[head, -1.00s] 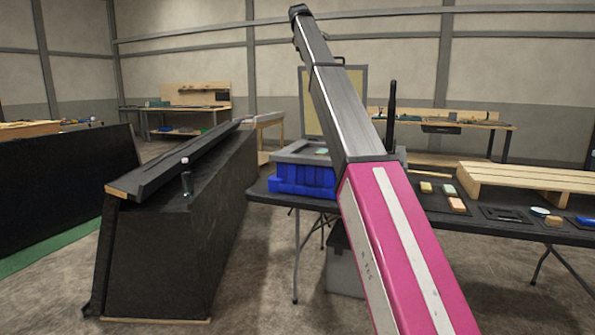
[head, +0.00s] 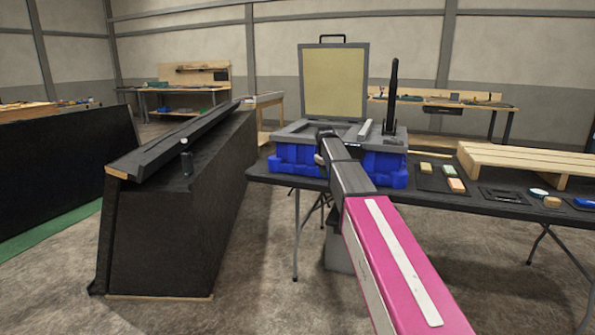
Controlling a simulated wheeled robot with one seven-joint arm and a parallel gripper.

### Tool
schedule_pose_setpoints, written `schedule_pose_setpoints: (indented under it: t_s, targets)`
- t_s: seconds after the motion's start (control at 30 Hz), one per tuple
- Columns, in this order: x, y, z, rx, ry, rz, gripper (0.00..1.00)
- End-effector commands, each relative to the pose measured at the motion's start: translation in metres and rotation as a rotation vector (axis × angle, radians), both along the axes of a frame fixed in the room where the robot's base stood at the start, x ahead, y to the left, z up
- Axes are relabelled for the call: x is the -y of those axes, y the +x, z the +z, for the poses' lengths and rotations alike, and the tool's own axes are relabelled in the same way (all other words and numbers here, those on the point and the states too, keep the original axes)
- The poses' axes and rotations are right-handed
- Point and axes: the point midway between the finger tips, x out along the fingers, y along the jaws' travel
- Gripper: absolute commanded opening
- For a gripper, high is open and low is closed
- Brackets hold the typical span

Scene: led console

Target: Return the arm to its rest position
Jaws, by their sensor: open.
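My arm, a pink and white link (head: 398,262) followed by a grey link (head: 350,178), reaches forward from the bottom right. Its far end overlaps the front of a console with a grey top (head: 290,133) and a blue base (head: 295,165). Behind the console's top stands a yellowish panel (head: 333,82) in a grey frame with a handle. A black upright rod (head: 392,95) stands at the console's right. My gripper's fingers cannot be made out; they are out of sight beyond the arm's far end. Part of the console's front is hidden by the arm.
The dark table (head: 470,212) bears small blocks (head: 455,185) and a wooden pallet (head: 530,160) at right. Open floor (head: 250,300) lies between.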

Motion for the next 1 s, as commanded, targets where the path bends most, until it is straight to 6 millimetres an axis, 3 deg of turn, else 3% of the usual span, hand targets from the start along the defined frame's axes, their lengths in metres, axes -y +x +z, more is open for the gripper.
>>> schedule_pose_setpoints:
  t_s: [0.03,0.2,0.5,0.8,1.0]
  targets:
    - [0.007,-0.028,-0.029,-0.017,0.014,-0.03,0.4]
    - [0.021,-0.09,-0.106,-0.061,0.064,-0.134,0.4]
    - [0.043,-0.214,-0.214,-0.141,0.141,-0.333,0.4]
    - [0.056,-0.338,-0.285,-0.217,0.203,-0.531,0.4]
    - [0.059,-0.38,-0.304,-0.243,0.221,-0.607,0.4]
